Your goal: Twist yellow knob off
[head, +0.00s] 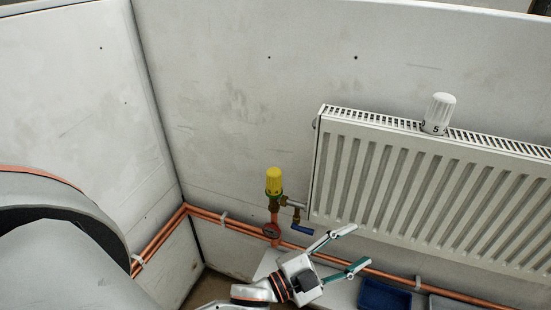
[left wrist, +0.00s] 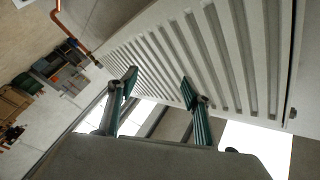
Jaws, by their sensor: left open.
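The yellow knob (head: 274,181) sits upright on the brass valve at the left end of the radiator, in the head view. It does not show in the left wrist view. My left gripper (head: 350,249) is open and empty, in front of the radiator's lower left part, below and to the right of the knob and apart from it. Its two fingers, spread apart, also show in the left wrist view (left wrist: 158,88), with the radiator's ribbed front beyond them. My right gripper is not in view.
The white radiator (head: 440,185) hangs on the grey wall, with a white thermostat head (head: 438,113) on top. Copper pipes (head: 240,226) run along the wall. A blue bin (head: 384,296) stands low.

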